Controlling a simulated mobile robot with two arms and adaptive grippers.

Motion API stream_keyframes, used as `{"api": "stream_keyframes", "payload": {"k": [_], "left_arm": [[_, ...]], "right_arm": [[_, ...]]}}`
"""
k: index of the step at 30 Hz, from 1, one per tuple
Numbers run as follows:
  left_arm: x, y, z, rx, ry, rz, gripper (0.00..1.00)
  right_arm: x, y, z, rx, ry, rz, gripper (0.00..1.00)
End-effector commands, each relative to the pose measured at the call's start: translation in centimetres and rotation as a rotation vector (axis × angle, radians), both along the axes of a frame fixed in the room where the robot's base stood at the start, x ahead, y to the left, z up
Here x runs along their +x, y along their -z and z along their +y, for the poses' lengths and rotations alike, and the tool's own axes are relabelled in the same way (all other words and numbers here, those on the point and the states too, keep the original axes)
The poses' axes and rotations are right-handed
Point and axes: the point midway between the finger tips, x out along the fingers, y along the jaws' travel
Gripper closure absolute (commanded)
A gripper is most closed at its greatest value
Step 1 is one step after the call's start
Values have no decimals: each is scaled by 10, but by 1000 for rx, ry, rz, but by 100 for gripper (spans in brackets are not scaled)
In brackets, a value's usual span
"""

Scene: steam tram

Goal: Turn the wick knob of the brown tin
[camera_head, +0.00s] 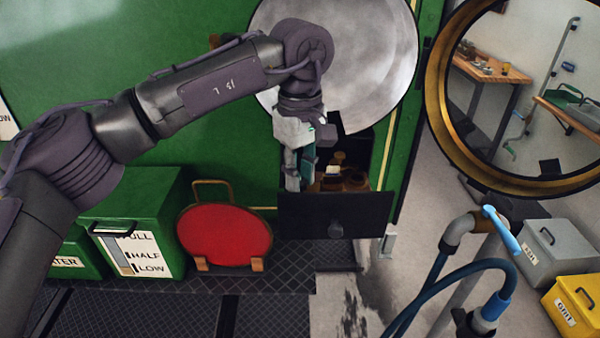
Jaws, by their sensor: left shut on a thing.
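My left gripper (301,176) points down into the left part of an open black drawer (310,218). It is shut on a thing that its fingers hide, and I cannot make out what. Several brown objects (354,181) sit in the drawer just right of the fingers, partly hidden by the drawer front. The brown tin is probably among them, but I cannot single it out. Its wick knob cannot be made out. My right gripper is not in view.
A red disc (225,236) stands on wooden blocks left of the drawer, beside a green box (128,205). A round brass-rimmed mirror (438,100) is at upper right. A pipe with blue hoses (460,235) rises at lower right, near grey (560,246) and yellow (580,305) boxes.

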Motion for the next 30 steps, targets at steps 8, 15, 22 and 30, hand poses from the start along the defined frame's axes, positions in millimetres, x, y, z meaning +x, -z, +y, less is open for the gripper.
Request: {"api": "stream_keyframes", "payload": {"k": [8,15,22,30], "left_arm": [[0,0,0,0,0,0,64],[0,0,0,0,-1,0,50],[0,-6,0,0,-2,-1,50],[1,-57,-1,-1,-3,-5,50]], "right_arm": [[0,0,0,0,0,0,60],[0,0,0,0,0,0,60],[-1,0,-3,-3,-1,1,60],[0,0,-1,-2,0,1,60]]}}
